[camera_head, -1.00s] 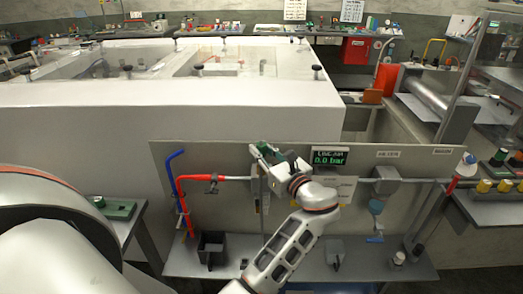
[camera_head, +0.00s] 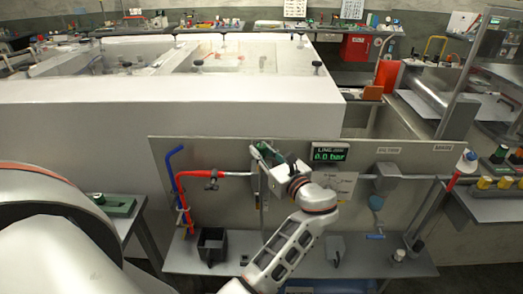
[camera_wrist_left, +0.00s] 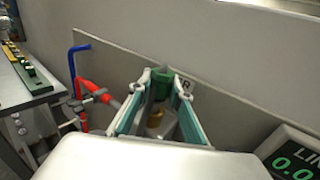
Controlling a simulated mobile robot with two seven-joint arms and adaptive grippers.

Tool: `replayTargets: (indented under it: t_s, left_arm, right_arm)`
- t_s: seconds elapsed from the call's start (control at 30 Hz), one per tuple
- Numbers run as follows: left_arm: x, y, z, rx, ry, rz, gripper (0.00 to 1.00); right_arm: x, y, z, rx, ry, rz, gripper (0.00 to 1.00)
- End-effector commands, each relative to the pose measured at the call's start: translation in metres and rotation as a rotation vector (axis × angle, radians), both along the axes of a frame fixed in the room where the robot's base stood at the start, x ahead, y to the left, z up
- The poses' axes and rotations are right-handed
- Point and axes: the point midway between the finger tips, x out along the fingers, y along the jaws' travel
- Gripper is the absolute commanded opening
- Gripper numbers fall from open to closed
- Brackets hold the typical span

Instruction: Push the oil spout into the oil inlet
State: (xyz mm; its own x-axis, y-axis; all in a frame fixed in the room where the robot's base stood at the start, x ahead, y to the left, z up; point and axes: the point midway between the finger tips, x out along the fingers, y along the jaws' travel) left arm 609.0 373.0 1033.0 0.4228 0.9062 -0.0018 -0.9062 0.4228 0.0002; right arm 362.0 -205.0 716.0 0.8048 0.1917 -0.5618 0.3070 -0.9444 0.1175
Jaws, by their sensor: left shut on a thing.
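My left gripper (camera_head: 262,153) is at the grey upright panel, just left of the green-lit display. In the left wrist view its teal fingers (camera_wrist_left: 166,80) are closed around a green piece (camera_wrist_left: 162,86), which looks like the oil spout. A brass-coloured part (camera_wrist_left: 155,118) shows below the green piece, between the fingers. The green piece is mostly hidden by the gripper in the head view. I cannot make out the oil inlet, or whether the spout touches it. My right gripper is not in view.
A red pipe (camera_head: 190,174) and a blue pipe (camera_head: 169,165) stand left of the gripper. The display (camera_head: 329,154) reads 0.0 bar, right of it. A black open box (camera_head: 212,240) sits on the shelf below. A grey filter unit (camera_head: 387,172) hangs farther right.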

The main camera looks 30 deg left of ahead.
Motion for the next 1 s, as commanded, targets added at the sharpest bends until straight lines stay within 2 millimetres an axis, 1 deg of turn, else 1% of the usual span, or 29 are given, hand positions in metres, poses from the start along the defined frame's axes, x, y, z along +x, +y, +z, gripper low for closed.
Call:
replayTargets:
  t_s: [0.6, 0.63, 0.67, 0.7, 1.0]
  left_arm:
    - [0.0, 0.0, -0.014, 0.0, 0.001, 0.0, 0.01]
    - [0.0, 0.0, -0.014, -0.001, 0.0, 0.0, 0.27]
    - [0.0, 0.0, -0.014, 0.0, 0.001, 0.0, 0.34]
    - [0.0, 0.0, -0.014, 0.0, 0.001, 0.0, 0.38]
    - [0.0, 0.0, -0.013, -0.001, 0.0, 0.0, 0.38]
  right_arm:
    - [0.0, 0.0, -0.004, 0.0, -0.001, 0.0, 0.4]
    - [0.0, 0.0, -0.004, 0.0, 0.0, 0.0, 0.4]
    - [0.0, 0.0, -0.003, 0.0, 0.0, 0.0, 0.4]
    - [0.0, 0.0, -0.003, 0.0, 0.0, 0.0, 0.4]
    - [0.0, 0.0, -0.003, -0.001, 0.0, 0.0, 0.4]
